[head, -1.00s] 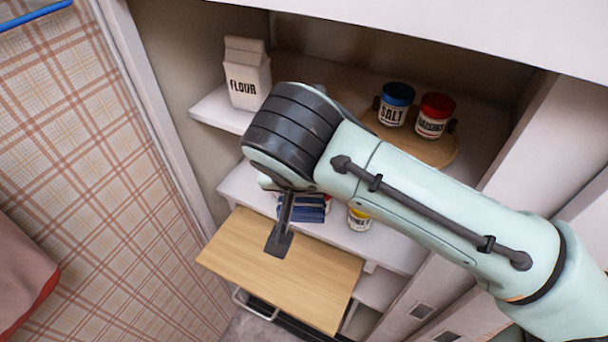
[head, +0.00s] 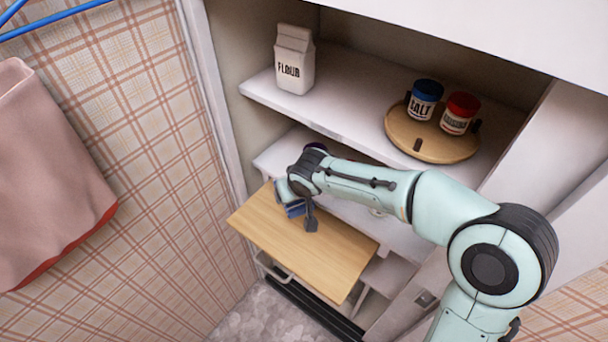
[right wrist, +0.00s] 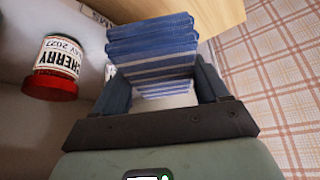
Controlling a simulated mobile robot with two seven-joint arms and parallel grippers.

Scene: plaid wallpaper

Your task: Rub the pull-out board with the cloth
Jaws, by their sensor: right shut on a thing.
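The pull-out board (head: 290,240) is a pale wooden slab sticking out from the cabinet in the head view. Its corner (right wrist: 218,14) also shows at the top of the right wrist view. My right gripper (right wrist: 160,82) is shut on the cloth (right wrist: 152,42), a folded blue and white striped bundle between its fingers. In the head view the blue cloth (head: 294,210) shows beside my right gripper (head: 290,201), over the back left part of the board. I cannot tell whether it touches the board. My left gripper is not in view.
A flour carton (head: 294,62) stands on the upper shelf. A round wooden tray (head: 440,148) there holds a salt jar (head: 424,100) and a red-lidded jar (head: 460,112). A cherry jar (right wrist: 56,60) stands left of my right gripper. A pink cloth (head: 45,175) hangs at left.

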